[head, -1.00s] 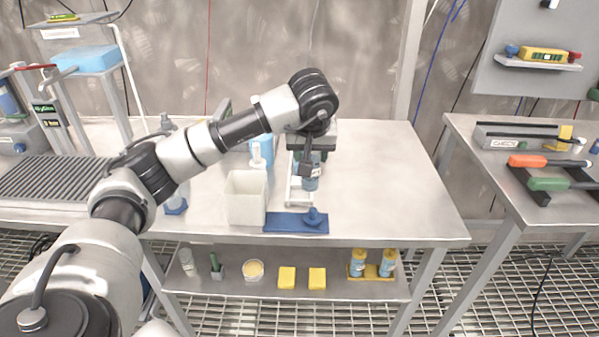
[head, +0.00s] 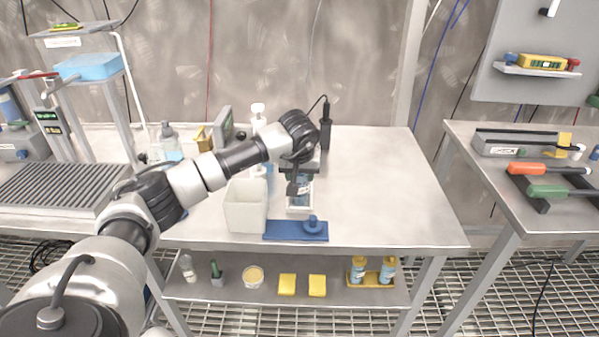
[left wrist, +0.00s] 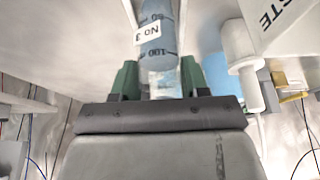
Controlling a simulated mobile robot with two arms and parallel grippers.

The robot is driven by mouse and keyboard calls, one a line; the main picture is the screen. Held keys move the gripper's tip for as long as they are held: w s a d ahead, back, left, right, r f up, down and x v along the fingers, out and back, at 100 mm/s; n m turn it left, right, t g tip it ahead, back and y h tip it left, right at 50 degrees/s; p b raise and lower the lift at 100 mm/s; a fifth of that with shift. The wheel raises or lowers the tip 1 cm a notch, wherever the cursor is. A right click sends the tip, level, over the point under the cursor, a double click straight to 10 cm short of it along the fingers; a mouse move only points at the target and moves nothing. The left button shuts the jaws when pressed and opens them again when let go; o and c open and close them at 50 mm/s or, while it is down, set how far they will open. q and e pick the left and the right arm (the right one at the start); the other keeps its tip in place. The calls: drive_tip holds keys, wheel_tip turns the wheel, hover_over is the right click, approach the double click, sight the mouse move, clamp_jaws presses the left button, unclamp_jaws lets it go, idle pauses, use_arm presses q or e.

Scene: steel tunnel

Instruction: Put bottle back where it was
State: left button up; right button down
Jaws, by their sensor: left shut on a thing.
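My left gripper (head: 299,182) is shut on a blue bottle (head: 303,190) over the middle of the steel table. The left wrist view shows the green fingers (left wrist: 158,80) on either side of the bottle (left wrist: 158,35), which has a "No 3" label and printed volume marks. A small white stand (head: 299,209) shows just below and around the bottle; I cannot tell whether the bottle touches it. My gripper and wrist hide the bottle's upper part in the head view. My right gripper is not in view.
A white waste bin (head: 245,211) stands close to the left of the bottle. A white pump bottle (head: 258,117) stands behind. The table's right side (head: 390,190) is clear.

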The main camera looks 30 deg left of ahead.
use_arm(q)
drive_tip(key=shift+f, duration=0.15)
drive_tip(key=o, duration=1.2)
drive_tip(key=shift+c, duration=0.2)
drive_tip(key=v, duration=1.2)
drive_tip(key=shift+d, duration=0.1)
